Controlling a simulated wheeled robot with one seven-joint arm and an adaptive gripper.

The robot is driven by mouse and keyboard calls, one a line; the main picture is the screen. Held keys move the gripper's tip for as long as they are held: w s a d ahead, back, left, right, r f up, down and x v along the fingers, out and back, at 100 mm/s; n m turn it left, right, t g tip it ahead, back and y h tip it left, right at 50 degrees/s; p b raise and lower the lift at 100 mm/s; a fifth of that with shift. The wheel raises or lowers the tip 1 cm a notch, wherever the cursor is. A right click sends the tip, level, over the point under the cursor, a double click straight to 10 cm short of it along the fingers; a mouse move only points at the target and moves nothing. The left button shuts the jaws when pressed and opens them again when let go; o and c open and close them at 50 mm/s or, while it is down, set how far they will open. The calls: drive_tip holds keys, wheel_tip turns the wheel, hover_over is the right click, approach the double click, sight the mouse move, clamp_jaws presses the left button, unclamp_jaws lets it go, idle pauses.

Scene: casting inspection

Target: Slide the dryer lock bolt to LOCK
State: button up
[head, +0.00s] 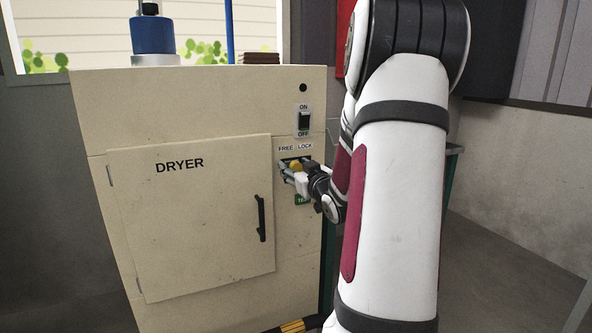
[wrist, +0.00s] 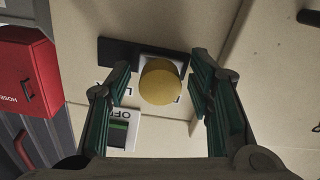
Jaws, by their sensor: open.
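The cream dryer (head: 200,230) stands at left in the head view with its door shut. The lock bolt has a yellow knob (head: 296,166) below the FREE and LOCK labels; which end it sits at is hard to tell there. In the wrist view the round yellow knob (wrist: 160,84) is in front of a dark plate (wrist: 118,52), which extends to the knob's left. My gripper (wrist: 161,70) is open, one finger on each side of the knob, with visible gaps to both. In the head view my gripper (head: 297,179) is at the bolt and partly covers it.
The black door handle (head: 261,218) is to the lower left. A red hose box (wrist: 28,70) is at left in the wrist view. My arm hides the area right of the dryer.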

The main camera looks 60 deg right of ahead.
clamp_jaws()
drive_tip(key=shift+s+d+r+p, duration=0.1)
drive_tip(key=shift+s+d, duration=0.25)
drive_tip(key=shift+d, duration=0.2)
drive_tip(key=shift+s+d+f+p, duration=0.1)
drive_tip(key=shift+s+d, duration=0.2)
drive_tip(key=shift+d, duration=0.25)
drive_tip(key=shift+s+d+r+p, duration=0.1)
drive_tip(key=shift+s+d, duration=0.25)
drive_tip(key=shift+d, duration=0.2)
unclamp_jaws()
drive_tip(key=shift+d, duration=0.1)
drive_tip(key=v, duration=1.2)
